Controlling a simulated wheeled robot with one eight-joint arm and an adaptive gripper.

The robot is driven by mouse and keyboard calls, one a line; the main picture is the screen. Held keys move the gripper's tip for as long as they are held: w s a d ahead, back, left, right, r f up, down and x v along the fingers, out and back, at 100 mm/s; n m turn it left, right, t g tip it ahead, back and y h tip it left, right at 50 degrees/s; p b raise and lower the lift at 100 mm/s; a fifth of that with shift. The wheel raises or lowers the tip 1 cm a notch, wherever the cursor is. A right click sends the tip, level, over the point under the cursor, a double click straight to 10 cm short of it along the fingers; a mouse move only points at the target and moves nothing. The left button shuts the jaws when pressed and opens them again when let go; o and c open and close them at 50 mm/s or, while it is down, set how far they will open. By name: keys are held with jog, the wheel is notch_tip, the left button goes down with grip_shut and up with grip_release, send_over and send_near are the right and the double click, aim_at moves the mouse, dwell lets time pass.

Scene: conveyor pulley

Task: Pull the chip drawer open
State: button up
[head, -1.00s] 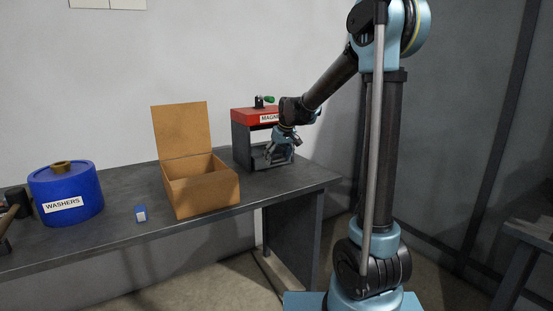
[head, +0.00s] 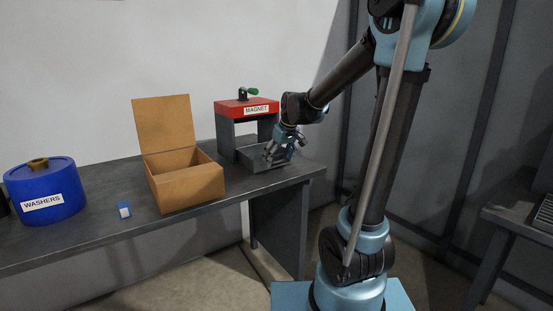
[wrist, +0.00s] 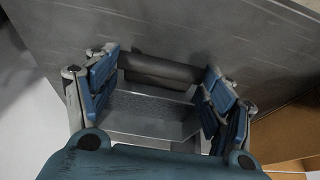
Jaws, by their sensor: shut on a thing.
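The chip drawer (head: 252,156) is a grey tray standing out of the front of the red-topped MAGNET housing (head: 246,108), just above the bench top. My gripper (head: 274,154) is at the drawer's front end, angled down. In the wrist view the gripper (wrist: 160,73) has blue-padded fingers at both ends of the drawer's dark round handle bar (wrist: 158,70) and is shut on it. The drawer's inside shows behind the bar, with a dark speckled layer (wrist: 150,106) on its floor. The finger contact is partly hidden in the head view.
An open cardboard box (head: 187,188) stands left of the housing. A blue WASHERS drum (head: 50,208) and a small blue-and-white item (head: 124,209) lie further left on the grey bench (head: 90,236). A green-tipped lever (head: 250,92) tops the housing. Another bench (head: 505,219) stands right.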

jog(key=shift+w+d, duration=0.1)
jog(key=shift+d, duration=0.05)
jog(key=o, duration=1.4)
jog(key=shift+c, duration=0.2)
jog(key=shift+o, duration=0.8)
jog(key=shift+r, duration=0.1)
jog(key=v, duration=1.1)
jog(key=shift+s+r, duration=0.2)
jog(key=shift+r, duration=0.1)
jog(key=shift+d, duration=0.1)
jog(key=s+d+f+m, duration=0.2)
jog(key=s+d+f, duration=0.2)
jog(key=s+f, duration=0.3)
jog(key=s+d+f+m+g+h, duration=0.1)
jog(key=s+d+f, duration=0.4)
jog(key=s, duration=0.5)
jog(key=s+d+f+m+h, duration=0.1)
jog(key=s+d+f+m, duration=0.2)
jog(key=s+f, duration=0.6)
jog(key=shift+s+d+m, duration=0.2)
jog(key=shift+d+m, duration=0.1)
jog(key=shift+d, duration=0.9)
